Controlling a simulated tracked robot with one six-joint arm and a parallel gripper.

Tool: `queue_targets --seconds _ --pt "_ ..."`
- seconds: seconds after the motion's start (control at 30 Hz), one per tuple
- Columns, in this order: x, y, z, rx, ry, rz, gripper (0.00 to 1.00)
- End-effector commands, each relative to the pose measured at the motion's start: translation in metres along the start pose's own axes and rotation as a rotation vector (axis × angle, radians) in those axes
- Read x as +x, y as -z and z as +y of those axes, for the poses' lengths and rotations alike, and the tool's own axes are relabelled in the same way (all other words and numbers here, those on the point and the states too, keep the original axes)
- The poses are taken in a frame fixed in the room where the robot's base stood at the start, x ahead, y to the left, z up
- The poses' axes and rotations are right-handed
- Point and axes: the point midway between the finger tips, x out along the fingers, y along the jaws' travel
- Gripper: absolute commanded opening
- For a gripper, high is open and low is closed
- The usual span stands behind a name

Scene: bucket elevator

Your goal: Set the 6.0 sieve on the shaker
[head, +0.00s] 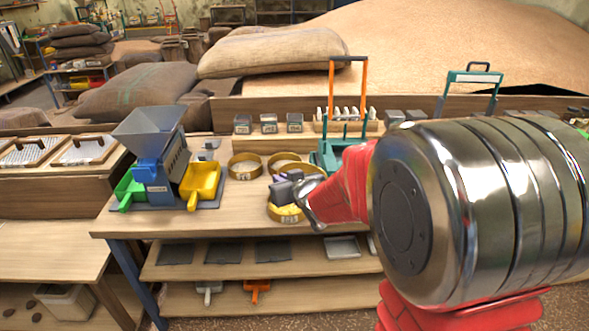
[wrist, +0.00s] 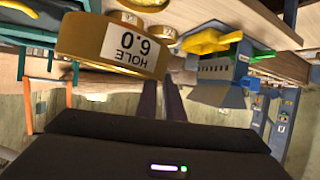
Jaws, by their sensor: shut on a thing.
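The 6.0 sieve, a brass ring with a white label, is large in the wrist view (wrist: 85,45), where the label reads "HOLE 6.0" upside down. In the head view it is the front brass ring (head: 272,211), partly covered by my gripper. My gripper (head: 284,188) is shut on it, with the dark fingers at its rim. I cannot tell whether the sieve touches the bench. A teal device (head: 327,157) with upright posts, possibly the shaker, stands behind and right of it, partly hidden by my arm.
Two other brass sieves stand behind, one at left (head: 245,169) and one at right (head: 287,160). A blue hopper machine (head: 157,165) with green and yellow trays stands on the bench's left. Small boxes (head: 268,124) line the back ledge.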

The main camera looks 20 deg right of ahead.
Motion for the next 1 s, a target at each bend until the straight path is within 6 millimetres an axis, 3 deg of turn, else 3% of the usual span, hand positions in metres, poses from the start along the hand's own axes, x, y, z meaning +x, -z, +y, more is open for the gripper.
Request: queue_targets --seconds 0.3,0.5,1.0 --pt "0.011 -0.04 -0.036 0.014 -0.033 -0.001 0.0" --pt "0.012 -0.063 -0.049 0.026 -0.062 0.001 0.0" --pt "0.012 -0.067 -0.05 0.031 -0.072 0.003 0.0"
